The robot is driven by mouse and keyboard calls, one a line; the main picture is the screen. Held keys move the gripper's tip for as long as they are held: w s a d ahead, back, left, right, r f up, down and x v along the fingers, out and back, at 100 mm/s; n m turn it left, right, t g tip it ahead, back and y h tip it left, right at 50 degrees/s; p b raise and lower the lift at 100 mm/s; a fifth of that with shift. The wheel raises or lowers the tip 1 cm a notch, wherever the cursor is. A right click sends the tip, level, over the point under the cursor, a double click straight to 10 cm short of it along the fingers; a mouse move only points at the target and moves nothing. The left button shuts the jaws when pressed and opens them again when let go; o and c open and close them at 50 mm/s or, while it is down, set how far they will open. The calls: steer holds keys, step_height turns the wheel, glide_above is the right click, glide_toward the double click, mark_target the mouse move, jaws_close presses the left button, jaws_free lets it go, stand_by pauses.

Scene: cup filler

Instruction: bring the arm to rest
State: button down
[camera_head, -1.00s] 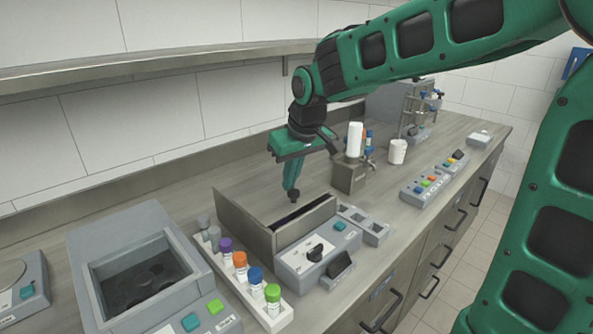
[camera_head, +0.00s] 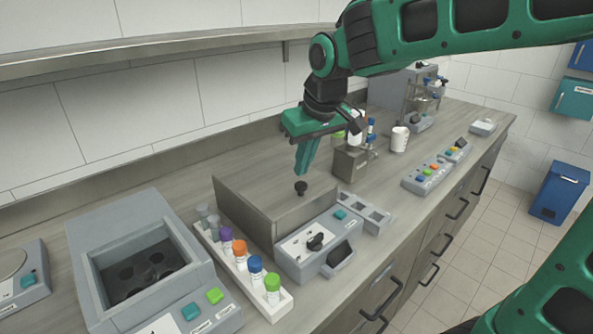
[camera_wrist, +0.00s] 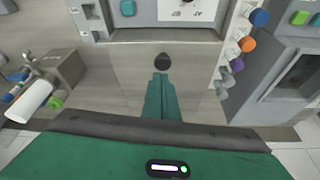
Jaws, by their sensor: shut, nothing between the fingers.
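My gripper (camera_head: 301,186) is green with dark tips and hangs from my green arm above the bench, over the grey screened device (camera_head: 288,218). Its fingers are together with nothing between them. In the wrist view my gripper (camera_wrist: 162,64) points down toward the bench, with the closed fingers at the middle. The fingertips are apart from the device's low metal walls. My arm reaches in from the upper right.
A white rack (camera_head: 271,309) of colour-capped tubes stands left of the device, beside a grey machine with a dark well (camera_head: 140,273). A shelf (camera_head: 150,62) runs along the wall.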

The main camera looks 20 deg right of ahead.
steer(key=a+v, duration=0.1)
steer(key=v, duration=0.5)
steer(key=s+d+f+m+g+h, duration=0.1)
steer(key=s+d+f+m, duration=0.2)
steer(key=d, duration=0.4)
steer(key=s+d+f+m, duration=0.1)
steer(key=s+d+f, duration=0.2)
steer(key=s+d, duration=0.35)
steer(key=s+d+f+m+g, duration=0.1)
steer(key=s+d+f+m, duration=0.2)
steer(key=s, duration=0.4)
steer(key=s+d+f+m+g, duration=0.1)
steer(key=s+d+f+m, duration=0.2)
steer(key=s+d+f, duration=0.3)
steer(key=shift+s+d+g, duration=0.4)
steer(key=shift+s+d, duration=0.1)
steer(key=shift+s, duration=0.65)
steer(key=shift+f, duration=0.1)
